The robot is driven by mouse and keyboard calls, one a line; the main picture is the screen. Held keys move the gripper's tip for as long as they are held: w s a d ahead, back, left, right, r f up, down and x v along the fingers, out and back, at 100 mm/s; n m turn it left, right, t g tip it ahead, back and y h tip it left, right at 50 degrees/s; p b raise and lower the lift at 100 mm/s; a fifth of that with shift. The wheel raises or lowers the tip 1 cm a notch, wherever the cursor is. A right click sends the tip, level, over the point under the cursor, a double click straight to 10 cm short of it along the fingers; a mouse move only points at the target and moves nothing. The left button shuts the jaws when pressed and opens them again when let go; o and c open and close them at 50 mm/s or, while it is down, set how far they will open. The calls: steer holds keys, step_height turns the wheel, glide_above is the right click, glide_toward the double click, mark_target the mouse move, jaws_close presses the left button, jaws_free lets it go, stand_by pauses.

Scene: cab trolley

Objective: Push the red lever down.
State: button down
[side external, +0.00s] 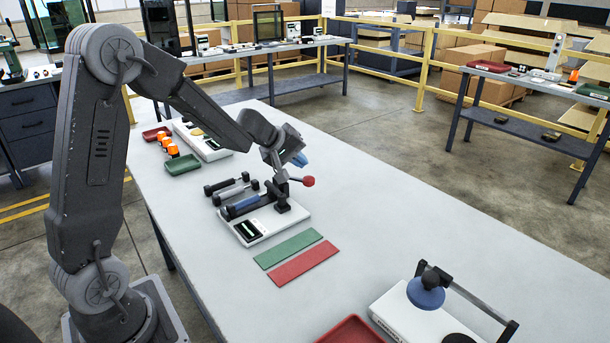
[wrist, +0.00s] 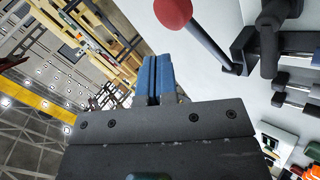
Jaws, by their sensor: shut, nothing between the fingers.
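The red lever is a thin grey rod ending in a red ball knob (side external: 308,181). It sticks out to the right from a dark post on a white device (side external: 250,230) with a small display. In the wrist view the red knob (wrist: 172,12) is at the top, with its rod running down right to a dark bracket. My gripper (side external: 300,159) has blue fingertips, shut and empty, just above and slightly left of the knob in the side view. In the wrist view the blue fingers (wrist: 154,78) are together, with a visible gap between them and the knob.
Green (side external: 288,249) and red (side external: 304,264) strips lie in front. A white device with a blue knob (side external: 426,291) stands at the front right. The table right of the lever is clear.

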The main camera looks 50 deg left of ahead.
mark_target(303, 180)
steer(key=shift+f, duration=0.1)
stand_by(0.5)
steer(key=shift+d+f, duration=0.15)
steer(key=shift+f, duration=0.15)
steer(key=shift+d+f, duration=0.3)
steer(key=shift+f, duration=0.45)
steer(key=shift+d+f, duration=0.35)
steer(key=shift+f, duration=0.45)
steer(key=shift+d+f, duration=0.3)
steer(key=shift+f, duration=0.45)
stand_by(2.5)
steer(key=shift+a+r, duration=0.4)
steer(key=shift+r, duration=0.35)
steer(key=shift+a+r, duration=0.35)
steer(key=shift+r, duration=0.35)
steer(key=shift+a+r, duration=0.3)
steer(key=shift+r, duration=0.35)
steer(key=shift+a+r, duration=0.25)
steer(key=shift+r, duration=0.4)
steer(key=shift+a+r, duration=0.3)
steer(key=shift+r, duration=0.5)
steer(key=shift+a+r, duration=0.25)
steer(key=shift+r, duration=0.5)
steer(key=shift+a+r, duration=0.3)
steer(key=shift+r, duration=0.5)
